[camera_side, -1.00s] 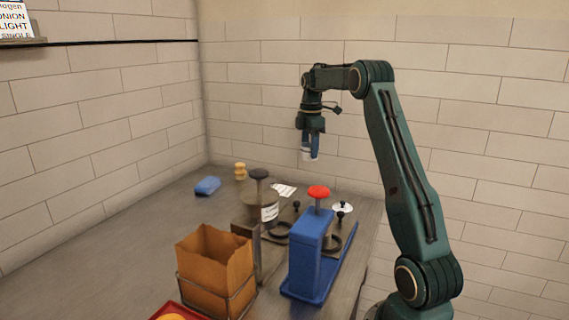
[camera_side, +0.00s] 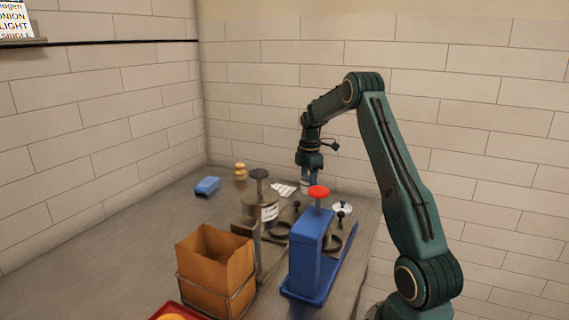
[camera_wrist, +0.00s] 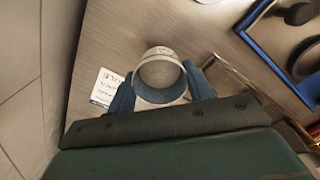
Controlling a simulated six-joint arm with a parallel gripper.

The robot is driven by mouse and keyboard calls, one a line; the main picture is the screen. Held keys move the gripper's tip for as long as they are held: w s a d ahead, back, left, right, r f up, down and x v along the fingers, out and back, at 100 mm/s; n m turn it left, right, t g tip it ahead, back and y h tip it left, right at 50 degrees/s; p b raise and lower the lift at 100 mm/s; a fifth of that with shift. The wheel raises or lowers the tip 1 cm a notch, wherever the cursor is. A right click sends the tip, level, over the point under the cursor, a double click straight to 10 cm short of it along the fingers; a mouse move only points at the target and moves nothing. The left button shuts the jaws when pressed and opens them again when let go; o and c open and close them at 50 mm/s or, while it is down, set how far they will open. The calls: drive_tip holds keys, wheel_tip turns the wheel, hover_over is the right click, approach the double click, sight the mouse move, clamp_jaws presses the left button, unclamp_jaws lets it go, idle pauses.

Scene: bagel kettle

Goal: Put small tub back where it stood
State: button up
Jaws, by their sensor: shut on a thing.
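The small tub (camera_side: 306,186) is a pale, round, open-topped cup. My gripper (camera_side: 309,177) is shut on it and points down over the far part of the counter, behind the blue press. The tub's base is low, close to the counter; I cannot tell whether it touches. In the wrist view the tub (camera_wrist: 161,74) is between the two blue fingers of my gripper (camera_wrist: 162,88), and its inside looks empty. A white printed card (camera_wrist: 107,88) lies on the counter just left of the tub; it also shows in the side view (camera_side: 283,189).
A blue press with a red knob (camera_side: 317,192) stands in front of the tub. A grey pot with a dark knob (camera_side: 261,203), a brown paper bag (camera_side: 215,262) in a wire rack, a blue block (camera_side: 207,186) and a yellow stack (camera_side: 240,171) are farther left.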

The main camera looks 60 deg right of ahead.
drive_tip(key=shift+f, duration=1.95)
drive_tip(key=shift+f, duration=0.15)
drive_tip(key=o, duration=1)
drive_tip(key=shift+o, duration=0.2)
wheel_tip(320, 180, up, 12)
drive_tip(key=shift+a+r, duration=0.1)
drive_tip(key=shift+r, duration=0.1)
